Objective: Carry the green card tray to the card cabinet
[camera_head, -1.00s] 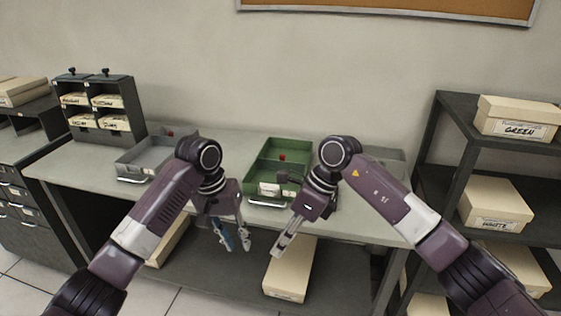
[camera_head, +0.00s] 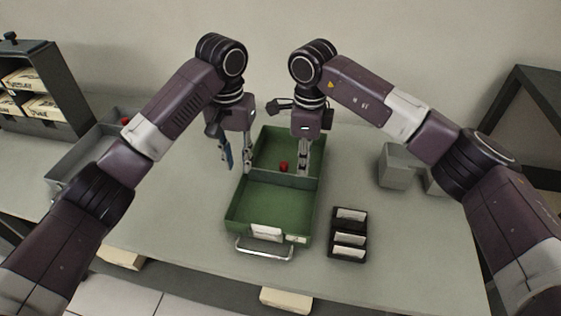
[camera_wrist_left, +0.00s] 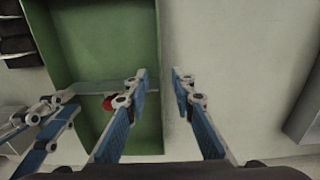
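The green card tray (camera_head: 272,212) sits on the table, its metal handle and white label facing me. A divider with a red knob (camera_head: 284,167) crosses it. My left gripper (camera_head: 238,168) points down at the tray's left wall. In the left wrist view its fingers (camera_wrist_left: 160,75) are apart, one on each side of the green wall (camera_wrist_left: 159,40), with nothing clamped. My right gripper (camera_head: 302,172) points down near the tray's right wall. It is seen edge-on in the head view; in the left wrist view its fingers (camera_wrist_left: 58,98) look apart. Its contact with the wall is unclear.
A black card holder (camera_head: 349,248) stands right of the tray, close to it. Grey blocks (camera_head: 396,167) are further right. A grey tray (camera_head: 75,172) and a dark cabinet (camera_head: 52,77) with labelled drawers are at the left. A dark shelf (camera_head: 525,95) stands at the right.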

